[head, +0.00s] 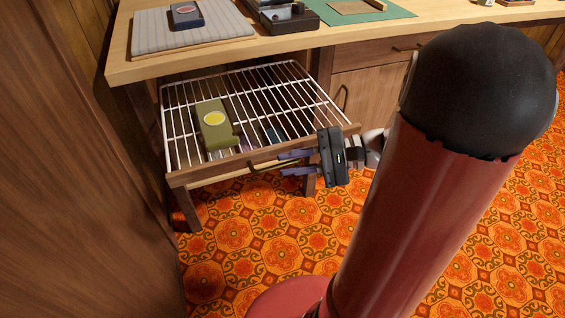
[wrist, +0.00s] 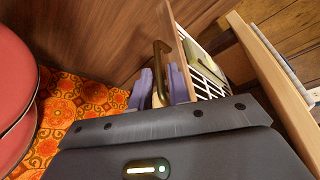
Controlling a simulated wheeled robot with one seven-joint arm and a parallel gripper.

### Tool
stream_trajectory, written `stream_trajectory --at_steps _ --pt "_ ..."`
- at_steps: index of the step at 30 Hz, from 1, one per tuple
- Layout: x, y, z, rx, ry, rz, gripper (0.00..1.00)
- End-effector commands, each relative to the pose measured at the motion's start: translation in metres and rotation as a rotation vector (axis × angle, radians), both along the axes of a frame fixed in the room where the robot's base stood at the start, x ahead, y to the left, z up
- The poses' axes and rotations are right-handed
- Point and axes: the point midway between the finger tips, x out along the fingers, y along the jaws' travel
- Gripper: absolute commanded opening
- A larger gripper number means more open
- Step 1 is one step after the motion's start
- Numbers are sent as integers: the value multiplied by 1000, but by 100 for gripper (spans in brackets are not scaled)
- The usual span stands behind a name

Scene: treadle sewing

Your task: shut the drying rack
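The drying rack (head: 178,120) is a white wire drawer with a wooden front (head: 200,175), pulled out from under the counter. Whether a finger touches the bar is hard to tell.
An olive box with a yellow spot (head: 217,125) lies on the rack's wires. The wooden counter (head: 130,68) above bears a ribbed grey board (head: 190,32) and a green mat (head: 385,14). A wooden panel (head: 80,160) stands close on the left. Patterned floor (head: 250,235) is clear in front.

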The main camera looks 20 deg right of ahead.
Motion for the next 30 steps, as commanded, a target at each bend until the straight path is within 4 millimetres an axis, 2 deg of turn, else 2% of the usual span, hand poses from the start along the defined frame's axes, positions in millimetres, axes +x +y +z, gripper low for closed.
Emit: stream_trajectory --at_steps 3,6,14,19,30 --pt "4 13 -3 0 1 3 18" --pt "6 18 -4 -1 -1 1 18" --pt "7 20 -5 -2 1 0 18" --pt "7 20 -5 -2 1 0 0" --pt "8 20 -5 -2 1 0 0"
